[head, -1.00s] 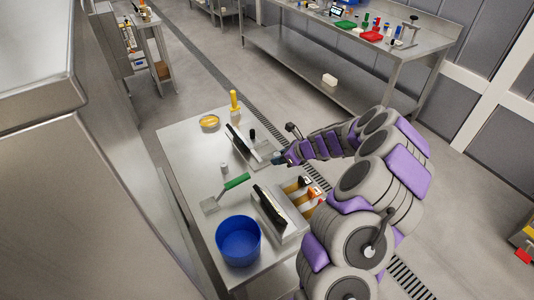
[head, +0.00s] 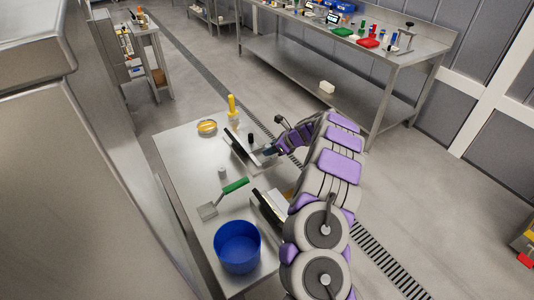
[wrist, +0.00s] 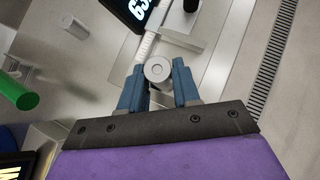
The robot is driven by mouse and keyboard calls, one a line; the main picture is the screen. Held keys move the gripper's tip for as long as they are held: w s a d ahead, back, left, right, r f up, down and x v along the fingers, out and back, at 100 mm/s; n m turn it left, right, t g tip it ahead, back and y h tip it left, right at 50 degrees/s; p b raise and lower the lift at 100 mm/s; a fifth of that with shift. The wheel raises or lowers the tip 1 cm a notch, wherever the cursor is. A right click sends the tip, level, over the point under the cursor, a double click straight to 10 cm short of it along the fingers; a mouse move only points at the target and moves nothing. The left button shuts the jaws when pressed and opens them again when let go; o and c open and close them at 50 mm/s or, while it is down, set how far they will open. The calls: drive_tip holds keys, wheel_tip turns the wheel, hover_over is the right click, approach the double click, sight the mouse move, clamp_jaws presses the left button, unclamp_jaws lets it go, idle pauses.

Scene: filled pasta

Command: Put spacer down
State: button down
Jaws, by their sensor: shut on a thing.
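In the wrist view a round metal spacer (wrist: 158,69) with a small centre hole sits between the two blue fingertips of my gripper (wrist: 158,84). The gripper is shut on it. In the head view my gripper (head: 270,151) is at the right edge of the steel table (head: 187,165), by a device with a tilted dark display (head: 233,138). The spacer cannot be made out there. In the wrist view the display (wrist: 135,12) and its metal plate lie just beyond the spacer. I cannot tell whether the spacer touches anything below.
A black cylinder (head: 251,138) stands beside the display. A second display device (head: 268,214) is nearer me.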

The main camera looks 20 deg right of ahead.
drive_tip(key=shift+w+a+f, duration=0.1)
drive_tip(key=shift+w+a, duration=0.1)
drive_tip(key=shift+w, duration=0.6)
drive_tip(key=shift+w+a+f, duration=0.1)
drive_tip(key=shift+w+a, duration=0.05)
drive_tip(key=shift+w, duration=0.6)
wheel_tip(320, 180, down, 4)
drive_tip(key=shift+d+r+b, duration=0.1)
drive_tip(key=shift+r+b, duration=0.1)
drive_tip(key=shift+b, duration=0.8)
drive_tip(key=c, duration=1.1)
unclamp_jaws()
drive_tip(key=shift+r, duration=0.1)
drive_tip(key=shift+s, duration=0.1)
